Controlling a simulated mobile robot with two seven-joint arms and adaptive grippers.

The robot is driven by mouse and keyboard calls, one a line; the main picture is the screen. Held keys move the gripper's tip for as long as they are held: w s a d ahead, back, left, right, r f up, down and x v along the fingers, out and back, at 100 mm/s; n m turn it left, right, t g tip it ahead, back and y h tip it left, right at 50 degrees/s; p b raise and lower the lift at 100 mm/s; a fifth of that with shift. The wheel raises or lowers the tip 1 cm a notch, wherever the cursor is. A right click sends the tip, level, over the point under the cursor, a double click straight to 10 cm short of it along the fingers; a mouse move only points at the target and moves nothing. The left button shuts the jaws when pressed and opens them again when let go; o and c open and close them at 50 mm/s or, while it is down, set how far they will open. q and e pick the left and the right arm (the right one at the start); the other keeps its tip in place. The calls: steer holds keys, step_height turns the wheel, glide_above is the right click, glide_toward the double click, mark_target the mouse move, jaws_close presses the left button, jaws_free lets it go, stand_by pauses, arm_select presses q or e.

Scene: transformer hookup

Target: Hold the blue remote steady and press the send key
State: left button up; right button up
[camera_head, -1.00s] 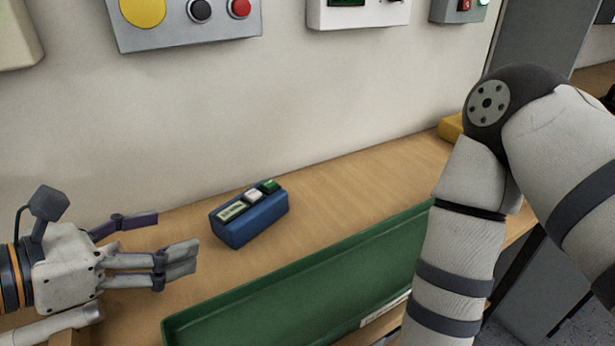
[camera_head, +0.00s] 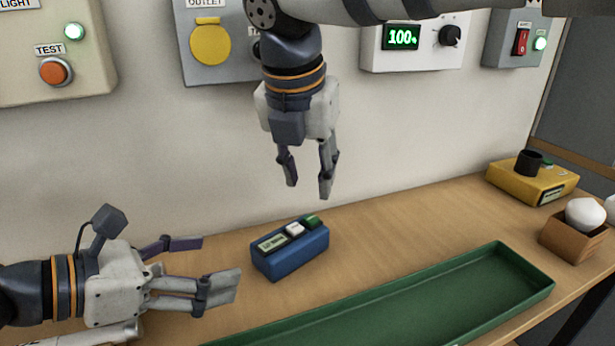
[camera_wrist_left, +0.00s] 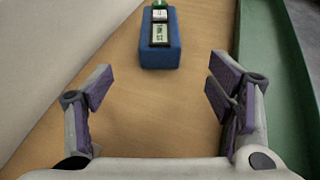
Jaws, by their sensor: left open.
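The blue remote (camera_head: 290,255) sits on the wooden bench, with a pale label, a white key (camera_head: 295,229) and a green key (camera_head: 311,221) on its top. I cannot read which key is send. My left gripper (camera_head: 221,262) is open and empty, left of the remote, its fingers pointing at it. In the left wrist view the remote (camera_wrist_left: 160,50) lies ahead, centred between the spread fingers and beyond their tips. My right gripper (camera_head: 308,188) hangs fingers down above the remote, clear of it, its fingers apart with nothing between them.
A green tray (camera_head: 400,308) lies in front of the remote. A yellow box (camera_head: 528,184) and a brown holder with a white bulb (camera_head: 575,231) stand at the right end of the bench (camera_head: 420,215). Wall panels hang behind, including one with a green display (camera_head: 403,37).

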mark_target(274, 251)
arm_select(q)
steer(key=shift+w+d+f, duration=0.15)
steer(key=x, duration=1.1)
steer(key=shift+w+d, duration=0.2)
steer(key=shift+w, duration=0.05)
arm_select(e)
steer(key=shift+w+a+r, duration=0.1)
steer(key=shift+w+a, duration=0.05)
steer(key=shift+a, duration=0.1)
arm_select(q)
steer(key=shift+c, duration=0.2)
steer(key=c, duration=1.3)
arm_select(e)
jaws_close()
